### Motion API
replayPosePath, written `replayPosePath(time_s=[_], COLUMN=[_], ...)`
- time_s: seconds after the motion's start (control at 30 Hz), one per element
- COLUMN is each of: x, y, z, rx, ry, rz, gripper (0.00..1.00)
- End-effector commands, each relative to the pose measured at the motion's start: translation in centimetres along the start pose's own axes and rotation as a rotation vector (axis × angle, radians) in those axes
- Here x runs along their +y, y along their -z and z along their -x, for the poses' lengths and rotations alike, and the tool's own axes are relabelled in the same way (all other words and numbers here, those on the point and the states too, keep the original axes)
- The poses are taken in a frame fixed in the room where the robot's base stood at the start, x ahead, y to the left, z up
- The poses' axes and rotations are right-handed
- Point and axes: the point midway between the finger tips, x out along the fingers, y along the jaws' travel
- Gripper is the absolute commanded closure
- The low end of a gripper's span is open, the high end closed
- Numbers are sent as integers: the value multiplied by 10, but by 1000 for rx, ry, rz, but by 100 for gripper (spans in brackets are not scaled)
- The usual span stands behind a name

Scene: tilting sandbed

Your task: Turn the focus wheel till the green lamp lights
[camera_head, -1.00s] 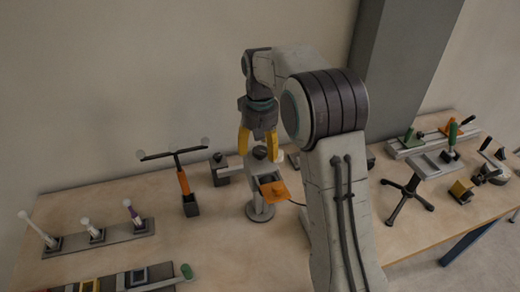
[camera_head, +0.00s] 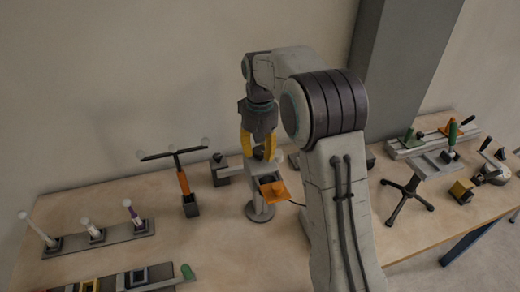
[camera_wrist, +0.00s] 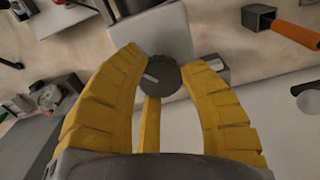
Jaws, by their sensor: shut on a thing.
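The focus wheel is a dark round knob with a pale mark on its face, at the centre of the wrist view (camera_wrist: 161,76). It sits on a grey instrument (camera_head: 258,190) with a round foot and an orange plate (camera_head: 274,190) at its front. My gripper (camera_head: 259,156), with yellow segmented fingers, reaches down over the top of the instrument. In the wrist view its fingers (camera_wrist: 163,72) stand on both sides of the wheel and are shut on it. My fingers mostly hide the wheel in the head view. I cannot make out a lit green lamp.
A T-shaped stand with an orange handle (camera_head: 184,182) is left of the instrument. A rack with several upright sticks (camera_head: 100,241) lies further left. A dark-legged stand (camera_head: 410,196) and clamp fixtures are at right. Bare tabletop surrounds the instrument's front.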

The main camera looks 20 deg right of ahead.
Motion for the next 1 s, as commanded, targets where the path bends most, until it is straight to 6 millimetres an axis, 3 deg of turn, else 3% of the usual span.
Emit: replayPosePath(time_s=[0.13, 0.47, 1.0], x=[0, 0, 0], y=[0, -1, -1], z=[-1, -1, -2], rx=[-2, -4, -7], ry=[0, 0, -2], rz=[0, -59, -480], gripper=[95, 96, 95])
